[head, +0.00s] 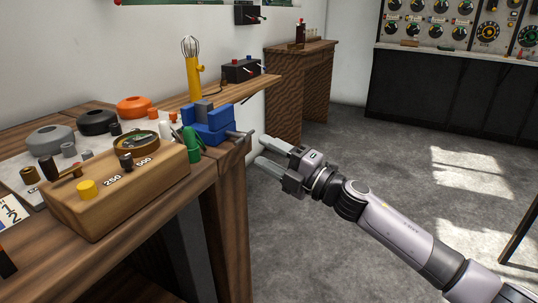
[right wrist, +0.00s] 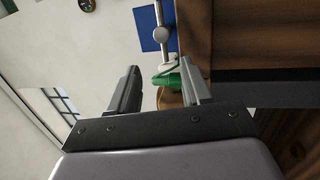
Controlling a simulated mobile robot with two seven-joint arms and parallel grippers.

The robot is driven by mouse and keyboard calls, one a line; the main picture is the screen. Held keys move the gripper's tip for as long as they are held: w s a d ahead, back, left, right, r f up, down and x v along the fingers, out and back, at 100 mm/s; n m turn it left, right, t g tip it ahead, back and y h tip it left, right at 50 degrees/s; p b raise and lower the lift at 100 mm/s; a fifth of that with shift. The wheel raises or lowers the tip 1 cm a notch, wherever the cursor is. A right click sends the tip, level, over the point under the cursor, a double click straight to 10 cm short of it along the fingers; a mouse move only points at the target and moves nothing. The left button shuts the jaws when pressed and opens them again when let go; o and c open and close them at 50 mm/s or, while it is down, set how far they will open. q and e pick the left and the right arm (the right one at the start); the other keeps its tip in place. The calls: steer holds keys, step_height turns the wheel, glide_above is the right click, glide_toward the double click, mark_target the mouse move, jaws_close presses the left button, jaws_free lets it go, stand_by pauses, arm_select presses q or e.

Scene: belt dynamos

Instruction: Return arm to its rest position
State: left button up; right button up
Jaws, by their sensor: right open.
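My right arm (head: 400,228) reaches in from the lower right of the head view. Its gripper (head: 262,150) is off the right edge of the wooden workbench, close to the handle of the blue vise (head: 212,124). The gripper is open, with nothing between its fingers. In the right wrist view the two fingers (right wrist: 160,82) stand apart, and the vise (right wrist: 150,30) and a green piece (right wrist: 168,78) show beyond them. I cannot tell whether a finger touches the vise handle. My left gripper is not in view.
A wooden box with dials (head: 120,190) stands on the bench front. Grey (head: 50,138), black (head: 97,122) and orange (head: 133,107) round parts lie behind it. A yellow-handled whisk-like tool (head: 193,75) stands near the vise. Open grey floor (head: 350,150) lies right of the bench.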

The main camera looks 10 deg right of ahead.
steer(key=s+d+f+m+t+h, duration=0.1)
steer(key=s+d+f+m+h, duration=0.1)
steer(key=s+f+m+h, duration=0.5)
steer(key=s+d+f+m+t+h, duration=0.1)
steer(key=s+f+m, duration=0.4)
steer(key=f+m, duration=0.55)
steer(key=s+d+f+m+g+h, duration=0.2)
steer(key=s+d+f+m+g, duration=0.15)
steer(key=s+f, duration=0.5)
steer(key=s+d+f+m+g+h, duration=0.2)
steer(key=s+d+f+m, duration=0.15)
steer(key=s+f, duration=0.5)
steer(key=s+d+r+h+p, duration=0.1)
steer(key=s+r+p, duration=0.2)
steer(key=r+p, duration=1.4)
steer(key=shift+s+d+m+p, duration=0.2)
steer(key=shift+d+m+p, duration=0.15)
steer(key=shift+p, duration=0.45)
